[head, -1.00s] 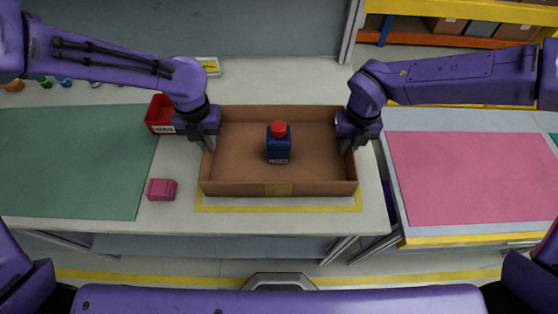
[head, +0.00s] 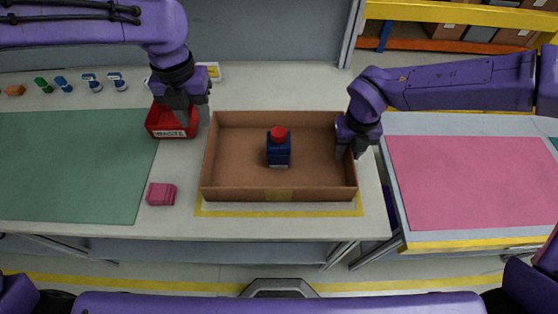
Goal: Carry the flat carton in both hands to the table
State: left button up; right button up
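The flat carton (head: 279,193) is an open brown cardboard box standing level on the pale bench, partly over a yellow outlined area. A dark blue bottle (head: 279,151) with a red cap stands upright inside it. My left gripper (head: 193,116) is open and empty, up and left of the carton's far left corner, in front of the red waste bin and clear of the carton. My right gripper (head: 350,154) is at the carton's right wall, with its fingers apart, one on either side of the wall. Whether they touch it is hard to see.
The red waste bin (head: 172,133) is left of the carton. A pink block (head: 161,194) lies near the carton's front left corner. A green mat (head: 70,165) covers the left side. A separate table with a pink mat (head: 470,185) stands right, across a gap.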

notch_tip(320, 180, up, 12)
dwell(0.4)
dwell(0.4)
